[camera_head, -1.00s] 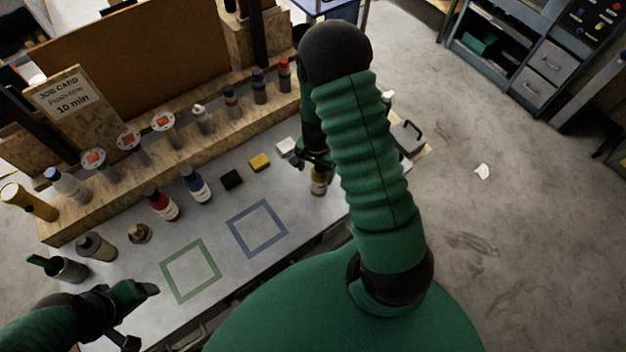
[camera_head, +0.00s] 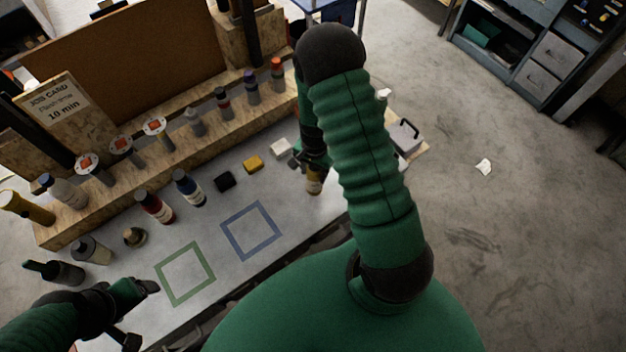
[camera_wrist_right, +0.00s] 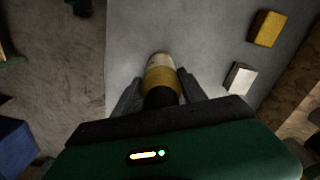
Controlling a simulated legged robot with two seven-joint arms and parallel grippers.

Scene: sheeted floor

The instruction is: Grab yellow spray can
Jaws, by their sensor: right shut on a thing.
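The yellow spray can (camera_head: 314,185) stands near the right end of the grey worktop, partly hidden by my right arm and gripper. In the right wrist view the can (camera_wrist_right: 160,77) has a pale end, a yellow band and a dark part. My right gripper (camera_head: 311,167) is shut on it, with one finger on each side of the can in the right wrist view (camera_wrist_right: 160,93). My left gripper (camera_head: 140,314) is at the front left of the worktop, empty, with its fingers apart.
Green (camera_head: 185,301) and blue (camera_head: 252,258) square outlines mark the bare worktop. Black (camera_head: 224,181), yellow (camera_head: 253,164) and white (camera_head: 280,148) blocks lie left of the can. Bottles (camera_head: 155,205) and a wooden shelf (camera_head: 180,165) with several items line the back.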

